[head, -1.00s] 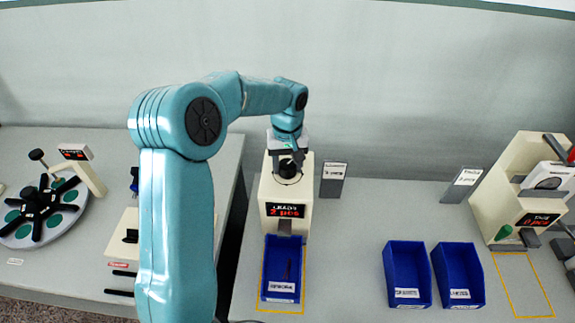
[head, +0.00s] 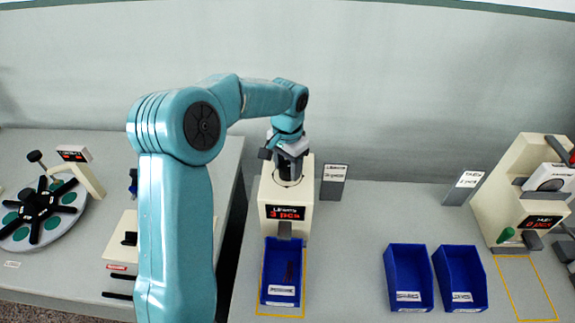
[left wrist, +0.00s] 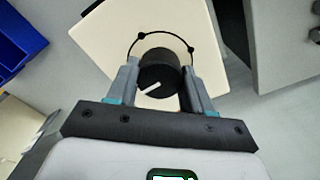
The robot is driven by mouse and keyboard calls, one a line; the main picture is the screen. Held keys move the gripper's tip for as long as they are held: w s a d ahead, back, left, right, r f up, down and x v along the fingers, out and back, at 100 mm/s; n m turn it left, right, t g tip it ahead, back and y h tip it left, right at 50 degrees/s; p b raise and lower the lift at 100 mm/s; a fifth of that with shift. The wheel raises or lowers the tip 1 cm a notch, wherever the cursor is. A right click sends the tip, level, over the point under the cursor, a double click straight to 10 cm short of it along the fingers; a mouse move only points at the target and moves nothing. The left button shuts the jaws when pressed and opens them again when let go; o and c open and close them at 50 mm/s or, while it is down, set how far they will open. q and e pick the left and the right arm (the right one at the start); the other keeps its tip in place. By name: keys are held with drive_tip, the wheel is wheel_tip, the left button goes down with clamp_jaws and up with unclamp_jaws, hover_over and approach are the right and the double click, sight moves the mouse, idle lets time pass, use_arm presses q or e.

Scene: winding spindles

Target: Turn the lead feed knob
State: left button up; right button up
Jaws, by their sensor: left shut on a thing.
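The lead feeder (head: 262,190) is a cream box with a display (head: 285,213) reading "3 pcs". Its black knob (left wrist: 158,75) stands on top, with a white pointer line and a black arc with dots around it, seen in the left wrist view. My left gripper (left wrist: 157,84) is shut on the knob from above, one finger on each side. In the head view my left gripper (head: 289,155) hides part of the knob. A blue bin (head: 283,243) under the feeder's chute holds a few thin dark leads. My right gripper is not in view.
A sign (head: 334,184) stands right of the feeder. Two blue bins (head: 408,272) and another cream machine (head: 500,190) are further right. A round turntable (head: 40,215) sits on the left table. The bench between feeder and bins is clear.

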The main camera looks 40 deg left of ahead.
sight(288, 166)
use_arm(q)
drive_tip(key=shift+f+m, duration=0.15)
drive_tip(key=shift+m, duration=0.45)
drive_tip(key=o, duration=1)
drive_tip(key=shift+o, duration=0.2)
wheel_tip(288, 166, up, 16)
drive_tip(key=shift+r, duration=0.2)
